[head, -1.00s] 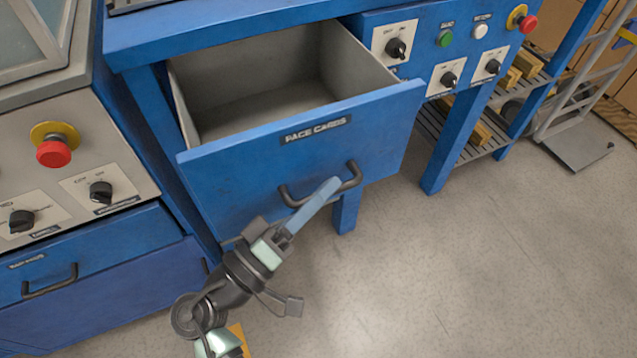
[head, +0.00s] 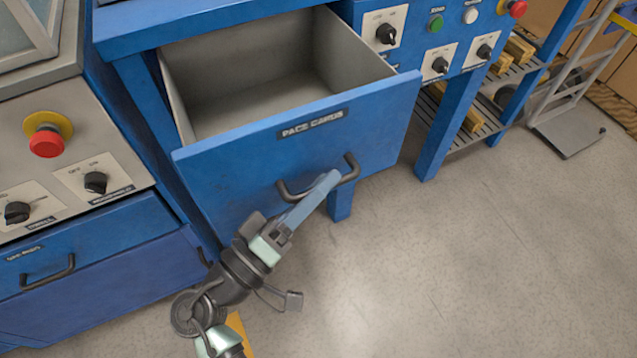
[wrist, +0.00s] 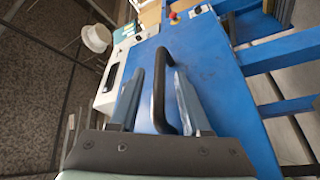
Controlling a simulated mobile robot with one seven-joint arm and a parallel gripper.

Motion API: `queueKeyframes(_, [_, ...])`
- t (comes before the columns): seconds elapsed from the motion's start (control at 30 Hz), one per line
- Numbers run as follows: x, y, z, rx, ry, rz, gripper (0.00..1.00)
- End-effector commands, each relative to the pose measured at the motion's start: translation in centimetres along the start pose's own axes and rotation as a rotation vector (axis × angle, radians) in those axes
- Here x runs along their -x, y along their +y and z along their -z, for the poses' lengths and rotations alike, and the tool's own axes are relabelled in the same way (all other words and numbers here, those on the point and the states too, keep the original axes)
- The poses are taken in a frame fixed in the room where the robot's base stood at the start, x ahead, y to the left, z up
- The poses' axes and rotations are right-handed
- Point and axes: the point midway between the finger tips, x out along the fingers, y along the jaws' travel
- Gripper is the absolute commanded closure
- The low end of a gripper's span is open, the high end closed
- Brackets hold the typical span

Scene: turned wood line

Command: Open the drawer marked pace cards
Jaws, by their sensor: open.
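The blue drawer (head: 300,150) marked PACE CARDS is pulled well out, and its grey inside (head: 255,85) looks empty in the head view. Its dark bar handle (head: 350,170) is on the front, below the label (head: 312,125). My gripper (head: 328,182) is at the handle. In the wrist view the handle (wrist: 159,95) lies between the two blue-grey fingers of my gripper (wrist: 155,95), with a gap on each side. The fingers are apart and not closed on the bar.
A grey panel with a red stop button (head: 47,142) and knobs stands at the left, above another blue drawer with a handle (head: 48,275). A control panel with knobs and a green button (head: 436,22) is at the right. A hand truck (head: 570,130) stands farther right. Floor in front is clear.

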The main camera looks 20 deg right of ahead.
Motion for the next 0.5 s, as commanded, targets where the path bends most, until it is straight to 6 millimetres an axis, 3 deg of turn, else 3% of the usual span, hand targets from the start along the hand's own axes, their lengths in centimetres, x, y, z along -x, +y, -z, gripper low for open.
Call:
queueKeyframes(0.3, [0.2,0.0,0.0,0.0,0.0,0.0,0.53])
queueKeyframes(0.5, [2.8,0.1,0.1,0.001,0.003,0.002,0.53])
